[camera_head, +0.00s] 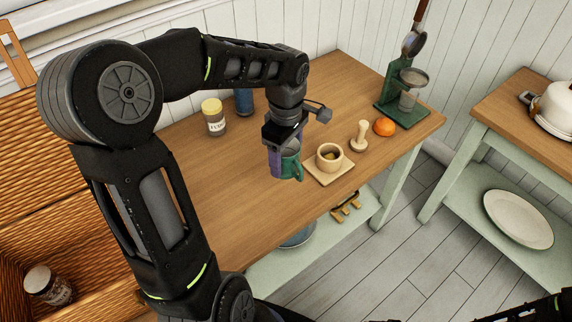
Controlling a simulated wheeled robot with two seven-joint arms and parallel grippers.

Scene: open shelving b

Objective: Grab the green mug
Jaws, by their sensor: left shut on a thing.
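The green mug (291,166) is near the middle of the head view, at the front part of the wooden table (226,192). It has a green side and handle, with a purple part on its left. My left gripper (285,147) comes down on it from above and is shut on it. The fingers are partly hidden by the gripper body. I cannot tell whether the mug touches the table or is slightly raised. At the lower right edge a dark piece of my right arm shows, but its gripper is not visible.
A wooden mortar (329,157) on a square board stands just right of the mug. A pestle (360,136), an orange (384,126) and a green stand (402,108) are farther right. A yellow-lidded jar (213,117) stands behind left. A second table holds a white pot (555,108).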

